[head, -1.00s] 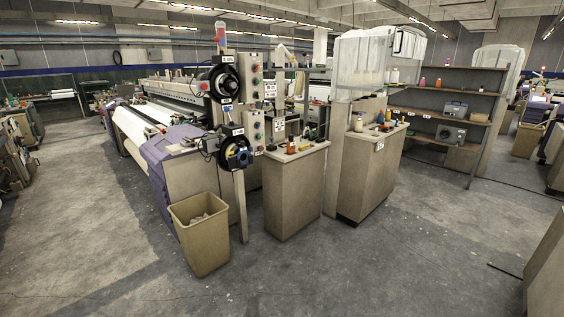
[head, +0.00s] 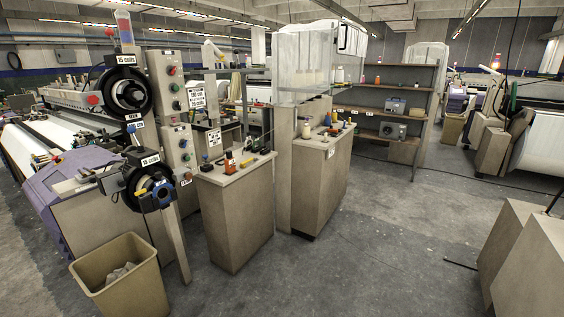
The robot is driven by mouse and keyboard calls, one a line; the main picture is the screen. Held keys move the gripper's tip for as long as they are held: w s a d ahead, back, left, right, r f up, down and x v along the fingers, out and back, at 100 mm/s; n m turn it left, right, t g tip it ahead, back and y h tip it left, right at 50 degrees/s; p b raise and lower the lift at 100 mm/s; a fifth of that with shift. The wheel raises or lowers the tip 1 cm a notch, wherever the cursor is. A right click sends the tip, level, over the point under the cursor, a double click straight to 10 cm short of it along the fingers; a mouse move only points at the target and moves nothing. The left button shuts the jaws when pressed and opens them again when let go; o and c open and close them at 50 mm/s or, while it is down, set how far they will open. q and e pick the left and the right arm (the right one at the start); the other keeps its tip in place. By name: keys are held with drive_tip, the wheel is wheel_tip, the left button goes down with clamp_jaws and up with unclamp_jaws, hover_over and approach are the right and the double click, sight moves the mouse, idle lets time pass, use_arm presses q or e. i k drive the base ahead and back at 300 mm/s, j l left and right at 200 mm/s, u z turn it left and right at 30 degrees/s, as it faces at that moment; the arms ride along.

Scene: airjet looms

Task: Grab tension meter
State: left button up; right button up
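I cannot tell for sure which thing is the tension meter. Several small tools lie on the near beige cabinet (head: 236,215): an upright orange item (head: 228,162), a red-orange item (head: 247,161) and dark thin pieces too small to make out. Two grey box-shaped devices, an upper one (head: 395,106) and a lower one (head: 392,130), stand on the shelf rack farther back. Neither of my grippers is in view.
A loom (head: 60,140) with black feeder wheels stands at left, a tan waste bin (head: 122,277) in front. A second cabinet (head: 320,184) holds small bottles. Beige boxes (head: 533,262) stand at right. The grey floor (head: 385,245) between is open.

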sight(230, 163)
drive_tip(key=i+z, duration=0.15)
drive_tip(key=i, duration=0.75)
drive_tip(key=i+u, duration=0.25)
drive_tip(key=i, duration=0.2)
drive_tip(key=i+l+u, duration=0.2)
drive_tip(key=i, duration=0.25)
drive_tip(key=i+l+u, duration=0.15)
drive_tip(key=i+u, duration=0.2)
drive_tip(key=i+l+u, duration=0.75)
